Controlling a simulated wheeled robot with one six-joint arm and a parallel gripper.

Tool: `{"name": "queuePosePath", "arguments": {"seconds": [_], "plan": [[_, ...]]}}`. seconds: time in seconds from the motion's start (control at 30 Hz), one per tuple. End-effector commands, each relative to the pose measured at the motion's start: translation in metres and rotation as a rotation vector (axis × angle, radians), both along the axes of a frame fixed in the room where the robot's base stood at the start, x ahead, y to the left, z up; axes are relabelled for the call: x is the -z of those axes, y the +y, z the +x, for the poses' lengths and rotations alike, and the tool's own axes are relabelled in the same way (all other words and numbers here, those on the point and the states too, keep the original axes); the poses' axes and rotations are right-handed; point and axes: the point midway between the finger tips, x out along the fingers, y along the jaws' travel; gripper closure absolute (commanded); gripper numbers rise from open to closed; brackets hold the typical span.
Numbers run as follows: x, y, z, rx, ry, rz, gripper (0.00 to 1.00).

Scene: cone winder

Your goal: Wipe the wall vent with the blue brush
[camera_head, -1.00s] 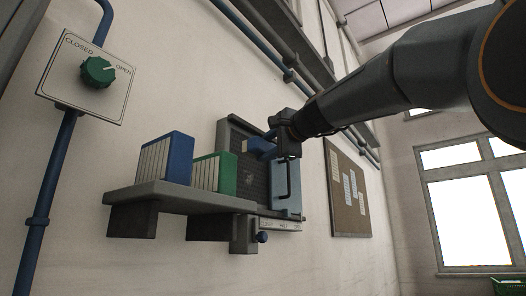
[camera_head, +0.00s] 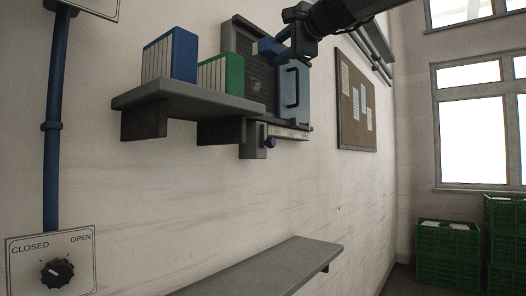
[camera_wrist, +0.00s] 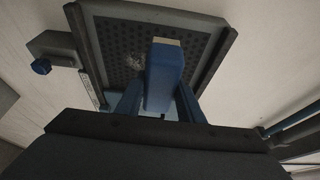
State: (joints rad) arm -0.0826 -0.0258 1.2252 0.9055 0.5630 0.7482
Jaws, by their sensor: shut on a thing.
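The wall vent (camera_head: 262,76) is a dark perforated panel in a raised grey frame on the wall. It also shows in the wrist view (camera_wrist: 112,45), with a pale dusty patch (camera_wrist: 133,62) on its mesh. My gripper (camera_head: 288,47) is shut on the blue brush (camera_head: 270,46) in front of the vent's upper part. In the wrist view the brush (camera_wrist: 163,78) points at the mesh, its pale tip over it. I cannot tell whether the tip touches. A light blue panel (camera_head: 297,80) with a dark handle covers the vent's right side.
A grey shelf (camera_head: 180,97) left of the vent holds a blue binder (camera_head: 183,55) and a green binder (camera_head: 234,74). A blue knob (camera_head: 270,142) sits below the vent. A lower ledge (camera_head: 265,268), a noticeboard (camera_head: 350,125) and green crates (camera_head: 447,245) are also in view.

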Motion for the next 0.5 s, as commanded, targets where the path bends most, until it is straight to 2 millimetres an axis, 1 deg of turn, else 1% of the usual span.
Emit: {"name": "queuePosePath", "arguments": {"seconds": [0.1, 0.3, 0.5], "plan": [[-0.003, 0.015, 0.010, -0.003, 0.001, 0.000, 0.87], [-0.003, 0.038, 0.028, -0.002, 0.001, 0.000, 0.87], [-0.003, 0.051, 0.039, 0.000, -0.001, 0.000, 0.87]]}}
